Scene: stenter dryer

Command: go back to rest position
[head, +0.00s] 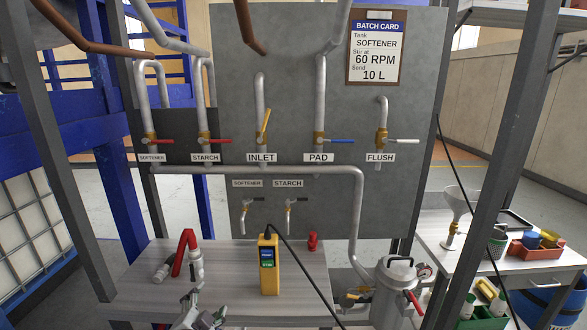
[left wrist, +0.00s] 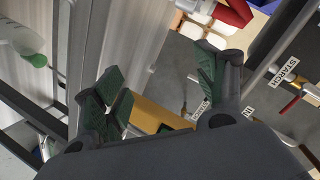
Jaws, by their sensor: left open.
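My left gripper (head: 204,312) is at the bottom edge of the head view, low in front of the bench, and only its front part shows. In the left wrist view its dark green-padded fingers (left wrist: 160,88) stand apart with nothing held between them. A yellow handheld meter (head: 268,266) with a small screen and a black cable stands on the bench, to the right of the gripper; part of it shows behind the fingers in the left wrist view (left wrist: 155,116). My right gripper is in neither view.
A red-and-grey hose fitting (head: 187,258) lies on the bench (head: 225,255) just behind the left gripper. A metal canister (head: 393,290) stands at the right. The valve panel (head: 290,110) rises behind, with grey posts on both sides. A side table (head: 490,262) holds a funnel.

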